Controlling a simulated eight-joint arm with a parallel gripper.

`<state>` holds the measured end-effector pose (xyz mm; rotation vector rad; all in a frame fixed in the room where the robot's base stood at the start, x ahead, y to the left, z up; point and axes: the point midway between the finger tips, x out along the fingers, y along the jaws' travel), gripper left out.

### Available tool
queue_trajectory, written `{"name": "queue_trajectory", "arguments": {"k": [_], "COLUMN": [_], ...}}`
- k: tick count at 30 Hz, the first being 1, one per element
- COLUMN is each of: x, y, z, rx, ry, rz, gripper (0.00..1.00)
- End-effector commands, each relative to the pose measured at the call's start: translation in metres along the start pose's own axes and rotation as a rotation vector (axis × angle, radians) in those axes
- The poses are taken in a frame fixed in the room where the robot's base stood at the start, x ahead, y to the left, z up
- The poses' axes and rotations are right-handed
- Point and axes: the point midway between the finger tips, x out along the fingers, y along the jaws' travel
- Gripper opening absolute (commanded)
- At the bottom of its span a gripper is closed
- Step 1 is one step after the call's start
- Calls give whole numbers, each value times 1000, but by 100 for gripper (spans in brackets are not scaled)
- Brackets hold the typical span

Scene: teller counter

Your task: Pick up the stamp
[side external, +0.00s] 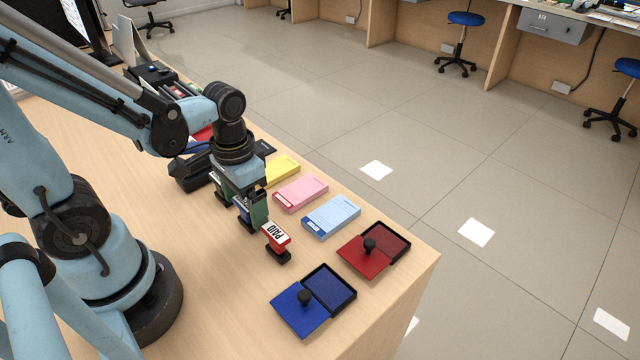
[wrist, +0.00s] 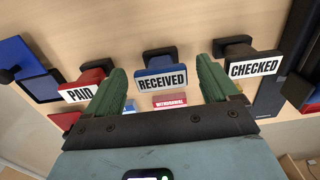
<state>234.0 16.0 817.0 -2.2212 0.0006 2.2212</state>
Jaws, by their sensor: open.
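Three stamps stand in a row on the counter. The red PAID stamp (side external: 276,234) is nearest the ink pads and shows at left in the wrist view (wrist: 82,86). The blue RECEIVED stamp (wrist: 162,80) is in the middle, partly hidden by my gripper in the side view (side external: 243,208). The black CHECKED stamp (wrist: 254,66) is at right in the wrist view. My gripper (wrist: 160,68) is open, pointing down. Its green fingers are on either side of the RECEIVED stamp, with gaps visible; PAID and CHECKED lie outside them. Exact finger height is unclear.
Blue (side external: 331,217), pink (side external: 300,194) and yellow (side external: 284,169) slip pads lie along the counter edge. An open blue ink pad (side external: 331,289) and red ink pad (side external: 386,242) lie at the near end. Bare wooden counter (side external: 215,290) is left of them.

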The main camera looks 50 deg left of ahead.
Motion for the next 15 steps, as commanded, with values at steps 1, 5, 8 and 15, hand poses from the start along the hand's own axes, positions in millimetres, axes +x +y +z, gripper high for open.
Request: {"name": "queue_trajectory", "arguments": {"k": [1, 5, 8, 15], "x": [5, 16, 22, 29], "y": [-1, -1, -1, -1], "z": [-1, -2, -1, -1], "rx": [-1, -1, -1, 0], "ry": [0, 0, 0, 0], "rz": [0, 0, 0, 0], "gripper": [87, 87, 87, 87]}}
